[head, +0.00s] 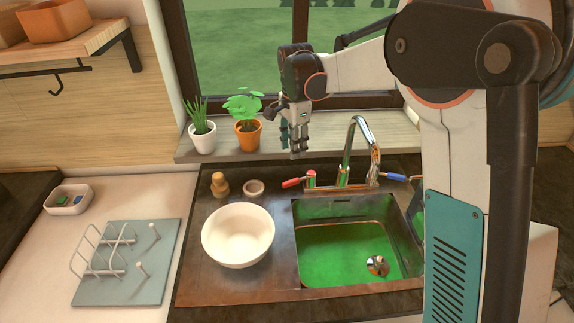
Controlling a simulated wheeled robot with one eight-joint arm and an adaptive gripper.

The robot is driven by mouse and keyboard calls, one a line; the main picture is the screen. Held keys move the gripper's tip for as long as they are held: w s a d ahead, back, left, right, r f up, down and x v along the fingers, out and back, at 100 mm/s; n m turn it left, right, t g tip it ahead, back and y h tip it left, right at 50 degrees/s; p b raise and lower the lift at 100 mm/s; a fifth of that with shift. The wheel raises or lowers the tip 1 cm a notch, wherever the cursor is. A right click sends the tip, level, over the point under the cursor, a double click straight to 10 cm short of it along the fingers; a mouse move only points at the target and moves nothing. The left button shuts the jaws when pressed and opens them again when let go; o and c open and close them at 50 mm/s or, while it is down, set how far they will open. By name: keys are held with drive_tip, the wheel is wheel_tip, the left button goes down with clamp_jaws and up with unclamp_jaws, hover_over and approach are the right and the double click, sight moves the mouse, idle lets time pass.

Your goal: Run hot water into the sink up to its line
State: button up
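The green sink basin (338,262) is set into the dark counter; a metal drain fitting (377,265) shows on its floor. I see no stream from the chrome faucet (354,132), and I cannot make out a water level. A fill line is not clear; a dark slot (342,204) shows on the back wall. The red lever (293,183) is left of the faucet and the blue lever (393,177) is right. My gripper (298,153) points down above and behind the red lever, apart from it as far as I can see. Its fingers look close together.
A white bowl (238,236) stands left of the sink. Behind it are a wooden stopper-like piece (219,186) and a small round dish (253,188). Potted plants (203,137) (247,134) stand on the window sill. A drying rack (125,270) is at left. My arm covers the right side.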

sight(291, 181)
drive_tip(key=f+b, duration=0.1)
drive_tip(key=f, duration=0.8)
drive_tip(key=w+f+b, duration=0.1)
drive_tip(key=f, duration=0.4)
drive_tip(key=shift+a+f+b, duration=0.3)
clamp_jaws()
